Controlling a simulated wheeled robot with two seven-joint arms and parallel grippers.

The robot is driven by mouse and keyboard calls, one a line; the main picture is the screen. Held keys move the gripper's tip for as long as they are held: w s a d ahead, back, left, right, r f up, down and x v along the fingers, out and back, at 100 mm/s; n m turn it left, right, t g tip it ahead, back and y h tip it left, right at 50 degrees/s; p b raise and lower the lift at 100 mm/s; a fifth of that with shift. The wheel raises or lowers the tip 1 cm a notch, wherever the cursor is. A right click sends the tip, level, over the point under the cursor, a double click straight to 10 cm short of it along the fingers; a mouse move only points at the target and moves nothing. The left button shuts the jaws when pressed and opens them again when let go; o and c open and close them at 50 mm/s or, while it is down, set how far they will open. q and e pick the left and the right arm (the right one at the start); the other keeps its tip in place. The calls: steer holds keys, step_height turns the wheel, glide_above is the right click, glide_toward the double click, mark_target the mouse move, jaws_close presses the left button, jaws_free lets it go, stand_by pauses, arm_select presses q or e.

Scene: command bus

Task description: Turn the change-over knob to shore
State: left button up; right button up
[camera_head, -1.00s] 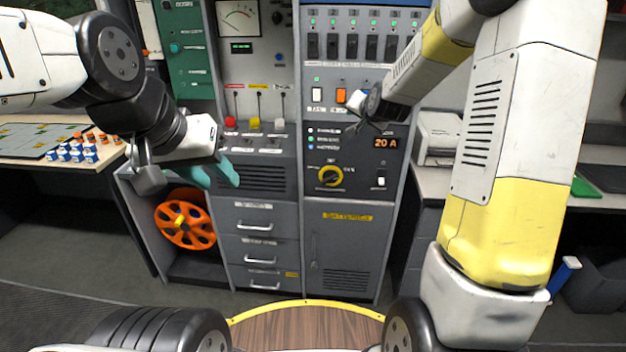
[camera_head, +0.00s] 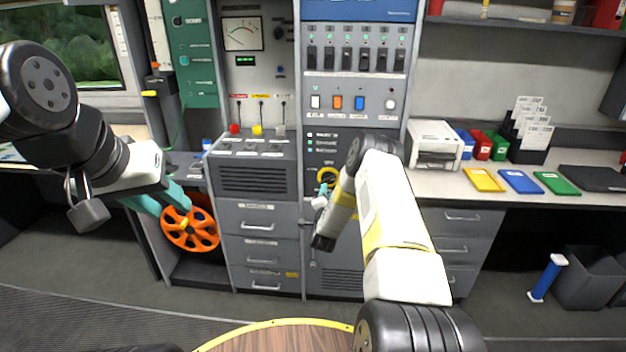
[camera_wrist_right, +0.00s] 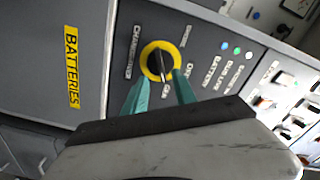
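The change-over knob has a yellow ring (camera_head: 326,174) and sits on the dark panel, partly hidden by my right arm in the head view. In the right wrist view the knob (camera_wrist_right: 160,61) shows whole; its dark bar runs roughly up and down in the picture, its lower end toward the GEN lettering. My right gripper (camera_wrist_right: 161,79) is open, its teal fingers apart at either side of the knob's lower part. I cannot tell whether they touch it. In the head view the right gripper (camera_head: 320,200) is mostly hidden. My left gripper (camera_head: 174,209) is open and empty, by the orange wheel.
The orange wheel (camera_head: 189,229) is in the open bay at left. Breaker switches (camera_head: 354,58) and coloured rocker switches (camera_head: 337,102) are above the knob. A yellow BATTERIES label (camera_wrist_right: 71,66) is beside the knob panel.

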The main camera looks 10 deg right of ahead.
mark_target(328, 182)
steer(key=x, duration=0.7)
jaws_close()
